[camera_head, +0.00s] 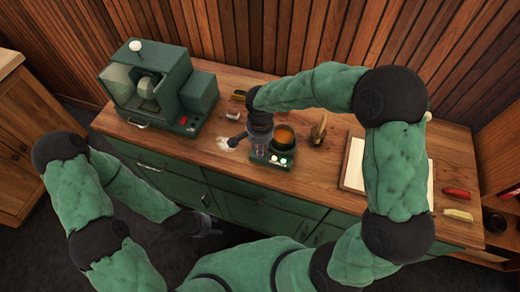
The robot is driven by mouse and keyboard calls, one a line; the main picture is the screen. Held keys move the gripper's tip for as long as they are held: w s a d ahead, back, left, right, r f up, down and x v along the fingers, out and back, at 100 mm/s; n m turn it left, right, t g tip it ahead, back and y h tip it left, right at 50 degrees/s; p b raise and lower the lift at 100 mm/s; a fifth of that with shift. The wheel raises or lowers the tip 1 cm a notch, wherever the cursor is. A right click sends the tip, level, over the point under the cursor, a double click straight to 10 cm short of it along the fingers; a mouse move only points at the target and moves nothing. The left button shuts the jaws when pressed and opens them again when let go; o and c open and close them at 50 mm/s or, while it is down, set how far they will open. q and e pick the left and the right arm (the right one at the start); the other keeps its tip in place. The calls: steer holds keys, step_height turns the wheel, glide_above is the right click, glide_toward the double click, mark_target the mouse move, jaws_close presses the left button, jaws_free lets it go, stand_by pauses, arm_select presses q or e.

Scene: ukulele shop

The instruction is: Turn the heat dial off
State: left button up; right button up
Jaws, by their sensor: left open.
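A small dark green heater (257,154) stands on the wooden counter, with a dark round pot (284,147) on it holding something orange. Its front panel has small round pale and greenish controls (283,161); which one is the heat dial, and its setting, I cannot tell. My right arm arches over the counter from the right. Its gripper (236,140) hangs just left of the heater, small and dark; its jaws are unclear. My left gripper (210,226) is open, low in front of the green cabinet, away from the heater.
A large green machine (150,85) stands at the counter's left. A white patch (226,144) and a small cup (233,115) lie near the right gripper. A pale board (355,165), a red item (456,193) and a yellowish item (458,214) lie to the right.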

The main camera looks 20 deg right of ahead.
steer(key=shift+f, duration=0.95)
jaws_close()
